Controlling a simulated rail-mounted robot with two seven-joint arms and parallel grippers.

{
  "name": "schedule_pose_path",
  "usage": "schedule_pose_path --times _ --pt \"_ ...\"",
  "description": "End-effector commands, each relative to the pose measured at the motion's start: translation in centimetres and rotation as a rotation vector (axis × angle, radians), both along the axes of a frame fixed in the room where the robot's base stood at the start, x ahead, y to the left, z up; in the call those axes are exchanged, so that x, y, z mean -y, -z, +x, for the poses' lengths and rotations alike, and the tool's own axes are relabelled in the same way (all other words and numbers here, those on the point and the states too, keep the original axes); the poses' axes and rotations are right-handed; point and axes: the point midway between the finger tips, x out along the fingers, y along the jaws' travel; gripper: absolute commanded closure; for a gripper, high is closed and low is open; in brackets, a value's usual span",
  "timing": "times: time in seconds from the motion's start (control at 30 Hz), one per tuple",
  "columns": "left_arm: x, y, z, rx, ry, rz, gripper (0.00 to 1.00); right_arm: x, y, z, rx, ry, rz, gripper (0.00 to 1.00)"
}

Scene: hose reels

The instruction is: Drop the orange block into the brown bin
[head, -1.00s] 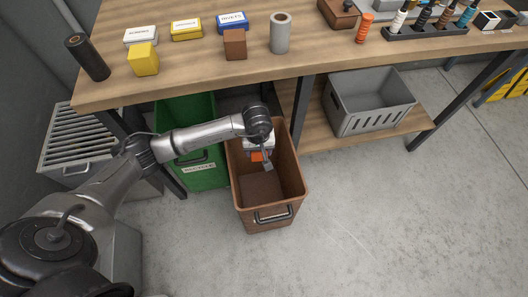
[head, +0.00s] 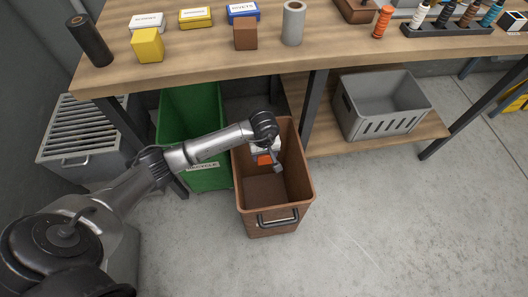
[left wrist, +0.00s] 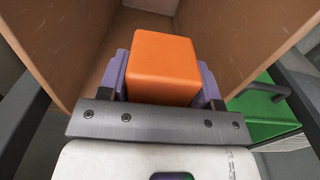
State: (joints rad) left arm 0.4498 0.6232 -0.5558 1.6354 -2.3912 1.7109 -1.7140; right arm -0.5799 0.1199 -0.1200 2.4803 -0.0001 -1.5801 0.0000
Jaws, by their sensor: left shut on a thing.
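The orange block (left wrist: 165,68) sits between the purple-grey finger pads of my left gripper (left wrist: 163,85), which is shut on it. In the head view the orange block (head: 265,160) shows only in part below my wrist. My left gripper (head: 266,157) hangs inside the mouth of the brown bin (head: 309,185), near its back, with the block above the bin floor. The bin is open-topped, with a dark handle on its front; its brown walls (left wrist: 240,30) surround the block in the left wrist view. My right gripper is not in view.
A green recycle bin (head: 207,176) stands just left of the brown bin and also shows in the left wrist view (left wrist: 262,110). The workbench (head: 330,58) overhangs behind, with a yellow block (head: 148,45) and a brown block (head: 245,34) on it. Clear floor lies in front.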

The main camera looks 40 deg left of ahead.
Motion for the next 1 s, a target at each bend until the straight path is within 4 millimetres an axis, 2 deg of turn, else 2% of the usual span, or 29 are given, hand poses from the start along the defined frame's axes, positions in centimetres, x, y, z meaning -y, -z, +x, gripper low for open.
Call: schedule_pose_path --times 0.27,0.3,0.6,0.87,1.0 --pt "0.0 0.0 0.0 0.0 0.0 0.0 0.68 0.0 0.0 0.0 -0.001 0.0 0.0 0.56" --pt "0.0 0.0 0.0 0.0 0.0 0.0 0.4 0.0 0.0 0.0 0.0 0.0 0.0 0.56" --pt "0.0 0.0 0.0 0.0 0.0 0.0 0.12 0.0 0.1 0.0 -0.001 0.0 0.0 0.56" --pt "0.0 -0.2 0.0 0.0 0.0 0.0 0.12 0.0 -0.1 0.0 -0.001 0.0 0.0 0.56" --pt "-0.1 -1.7 0.0 0.002 0.001 0.001 0.12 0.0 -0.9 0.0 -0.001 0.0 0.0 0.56"
